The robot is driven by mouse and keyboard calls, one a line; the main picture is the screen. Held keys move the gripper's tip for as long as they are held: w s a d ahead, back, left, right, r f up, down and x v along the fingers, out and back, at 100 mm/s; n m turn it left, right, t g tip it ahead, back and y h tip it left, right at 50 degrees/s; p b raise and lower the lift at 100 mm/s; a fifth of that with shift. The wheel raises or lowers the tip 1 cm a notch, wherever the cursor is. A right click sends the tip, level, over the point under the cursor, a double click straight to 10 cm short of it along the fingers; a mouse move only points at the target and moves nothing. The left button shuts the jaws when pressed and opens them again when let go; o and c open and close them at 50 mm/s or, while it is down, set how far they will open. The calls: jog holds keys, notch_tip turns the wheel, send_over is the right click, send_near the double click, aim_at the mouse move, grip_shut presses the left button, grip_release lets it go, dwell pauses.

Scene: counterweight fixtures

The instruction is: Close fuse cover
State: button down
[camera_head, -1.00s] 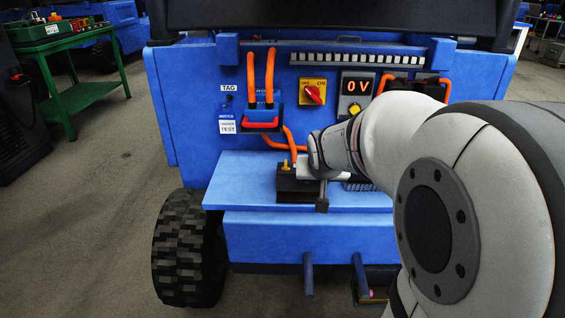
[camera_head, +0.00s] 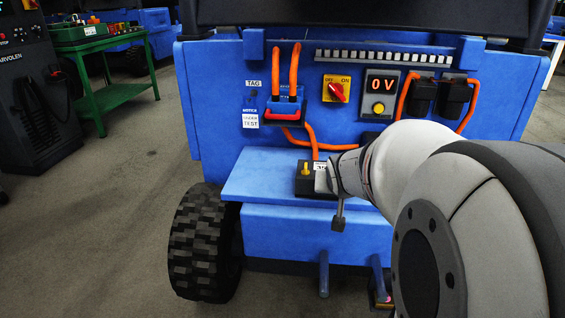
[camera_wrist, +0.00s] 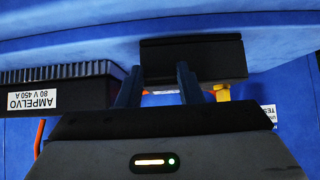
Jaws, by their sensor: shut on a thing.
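A dark fuse block (camera_head: 304,187) with a yellow stud and a small white label sits on the blue ledge of the machine in the head view. My gripper (camera_head: 326,178) is at its right side. In the wrist view a black cover panel (camera_wrist: 195,57), which I take for the fuse cover, lies before my gripper (camera_wrist: 159,76). The two dark fingers reach its lower edge, and my gripper is shut on it. The head view does not show the cover's angle clearly, as my wrist hides part of the block.
Orange cables run down the panel to a red-handled connector (camera_head: 283,113), and one passes behind the block. A ribbed battery box (camera_wrist: 58,90) is close at left in the wrist view.

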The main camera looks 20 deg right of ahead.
jog(key=shift+w+r, duration=0.1)
jog(key=shift+w, duration=0.1)
jog(key=c, duration=1.2)
grip_release()
jog(key=shift+a, duration=0.1)
jog(key=shift+o, duration=1)
jog(key=shift+s+r, duration=0.15)
jog(key=shift+r, duration=0.1)
jog(key=p+v, duration=0.4)
jog(key=v, duration=0.3)
jog(key=shift+s, duration=0.25)
